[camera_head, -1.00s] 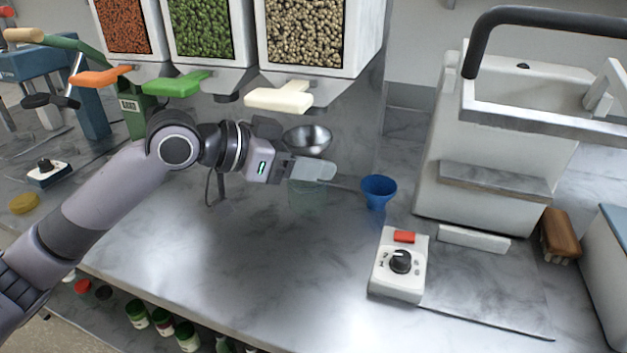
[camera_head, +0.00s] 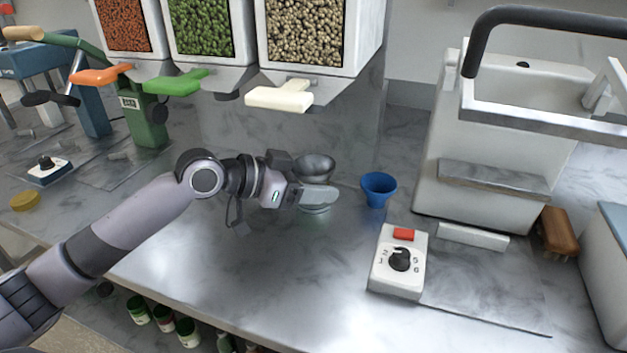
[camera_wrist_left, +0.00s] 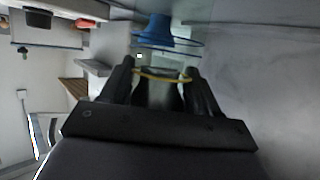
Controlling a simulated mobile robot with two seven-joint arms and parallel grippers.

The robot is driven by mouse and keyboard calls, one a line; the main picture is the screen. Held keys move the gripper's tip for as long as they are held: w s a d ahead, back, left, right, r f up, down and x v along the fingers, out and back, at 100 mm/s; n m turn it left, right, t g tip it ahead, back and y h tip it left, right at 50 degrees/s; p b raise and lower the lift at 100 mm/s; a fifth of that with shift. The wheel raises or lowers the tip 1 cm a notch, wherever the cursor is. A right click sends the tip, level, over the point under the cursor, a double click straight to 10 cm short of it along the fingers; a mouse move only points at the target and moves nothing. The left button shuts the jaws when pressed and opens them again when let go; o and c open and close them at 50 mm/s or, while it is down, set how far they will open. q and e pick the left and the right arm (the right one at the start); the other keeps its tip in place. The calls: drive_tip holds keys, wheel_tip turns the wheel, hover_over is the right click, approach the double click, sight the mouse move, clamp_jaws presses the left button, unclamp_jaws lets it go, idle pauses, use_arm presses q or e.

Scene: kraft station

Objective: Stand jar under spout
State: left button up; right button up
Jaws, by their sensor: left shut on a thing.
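In the left wrist view the gripper (camera_wrist_left: 162,85) is shut around the glass jar (camera_wrist_left: 160,95), whose rim shows as a yellowish band. The jar looks upright, at or just above the counter; I cannot tell if it touches. Three dispensers with orange, green and white levers hang at the back; the white-lever one (camera_head: 305,40) is behind and above the jar, its outlet mostly hidden. My right gripper is out of view.
A blue funnel-shaped cup (camera_head: 378,189) stands just right of the jar. A white dial box (camera_head: 398,265) with a red button sits front right, before a large white machine (camera_head: 490,150). The marble counter (camera_head: 250,275) in front of my arm is clear.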

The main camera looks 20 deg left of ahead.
use_arm(q)
drive_tip(key=o, duration=1.2)
drive_tip(key=shift+f, duration=0.1)
drive_tip(key=shift+c, duration=0.2)
drive_tip(key=shift+r, duration=0.2)
drive_tip(key=b+v, duration=0.1)
drive_tip(key=v, duration=1.1)
drive_tip(key=shift+b, duration=0.35)
drive_tip(key=shift+s, duration=0.1)
